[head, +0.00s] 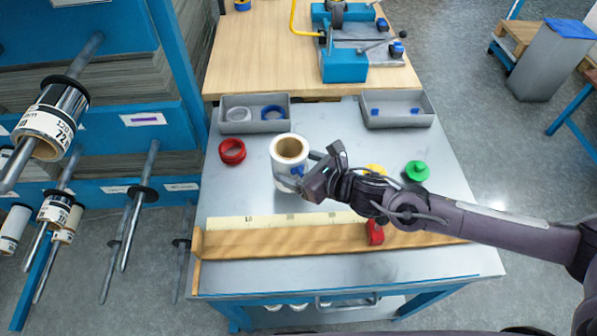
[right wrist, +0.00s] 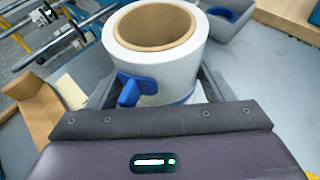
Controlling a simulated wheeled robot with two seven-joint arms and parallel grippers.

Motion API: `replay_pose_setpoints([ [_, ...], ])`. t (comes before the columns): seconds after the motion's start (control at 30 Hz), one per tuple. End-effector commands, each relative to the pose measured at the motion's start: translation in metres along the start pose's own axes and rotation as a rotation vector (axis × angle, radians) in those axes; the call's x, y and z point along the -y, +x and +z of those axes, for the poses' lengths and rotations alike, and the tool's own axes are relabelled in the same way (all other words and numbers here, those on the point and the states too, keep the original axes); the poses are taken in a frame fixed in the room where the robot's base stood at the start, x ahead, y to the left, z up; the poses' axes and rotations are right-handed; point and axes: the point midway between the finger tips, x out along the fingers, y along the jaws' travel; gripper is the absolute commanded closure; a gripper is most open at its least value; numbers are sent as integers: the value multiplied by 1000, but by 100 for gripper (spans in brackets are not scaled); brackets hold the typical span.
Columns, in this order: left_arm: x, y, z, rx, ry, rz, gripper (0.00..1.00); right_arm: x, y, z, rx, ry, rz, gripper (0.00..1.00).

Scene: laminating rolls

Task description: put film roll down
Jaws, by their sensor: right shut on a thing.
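The film roll (head: 288,153) is a white-silver cylinder with a brown core, upright at the middle-left of the grey metal table (head: 330,280). My right gripper (head: 306,178) reaches it from the right and is shut on it. In the right wrist view the film roll (right wrist: 158,50) stands between the fingers, with its open core facing up and a blue tab (right wrist: 137,88) on its side. I cannot tell whether its base touches the table. My left gripper is not in view.
A red ring (head: 232,151) lies left of the roll, and a green knob (head: 417,171) lies right. Grey trays (head: 254,127) (head: 397,121) stand behind. A rack with rolls on pegs (head: 52,118) stands left.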

Motion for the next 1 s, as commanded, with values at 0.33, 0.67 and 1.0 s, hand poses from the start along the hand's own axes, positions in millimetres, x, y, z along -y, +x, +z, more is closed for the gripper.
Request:
replay_pose_setpoints([
  [0.33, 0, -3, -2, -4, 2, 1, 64, 0, 11, -24, 4, 0, 1, 58],
  [0.67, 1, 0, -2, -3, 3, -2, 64, 0, 12, -28, 0, 0, 1, 14],
  [1.0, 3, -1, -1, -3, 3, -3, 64, 0, 11, -27, 0, 0, 1, 4],
])
